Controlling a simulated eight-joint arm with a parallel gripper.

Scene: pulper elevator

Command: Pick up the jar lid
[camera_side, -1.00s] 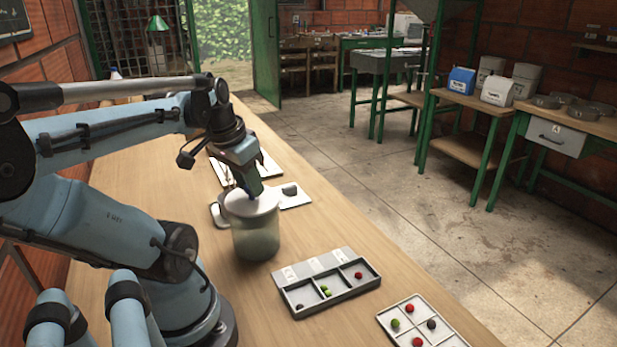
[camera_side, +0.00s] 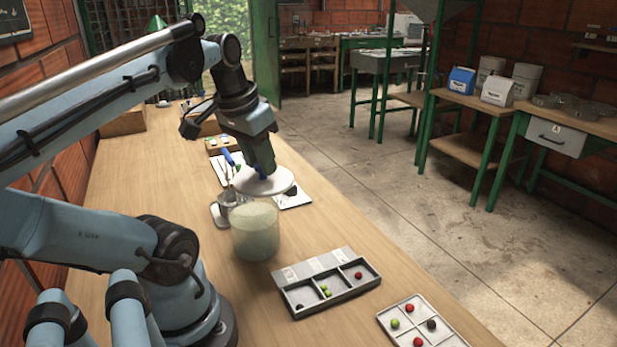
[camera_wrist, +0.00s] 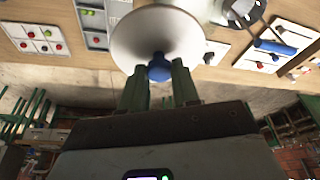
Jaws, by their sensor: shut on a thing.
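The jar lid (camera_side: 264,182) is a pale round disc with a blue knob. My gripper (camera_side: 260,172) is shut on the knob and holds the lid, slightly tilted, above and a little right of the jar. In the wrist view the white lid (camera_wrist: 157,38) and its blue knob (camera_wrist: 160,68) show, with the knob between the green fingers of my gripper (camera_wrist: 159,80). The frosted jar (camera_side: 255,232) stands upright and uncovered on the table.
A grey sorting tray (camera_side: 330,284) with several red and green berries lies in front. A second divided tray (camera_side: 417,320) is at the near right. A metal stand (camera_side: 221,214) is close behind the jar. The wooden table (camera_side: 330,220) is clear on its right side.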

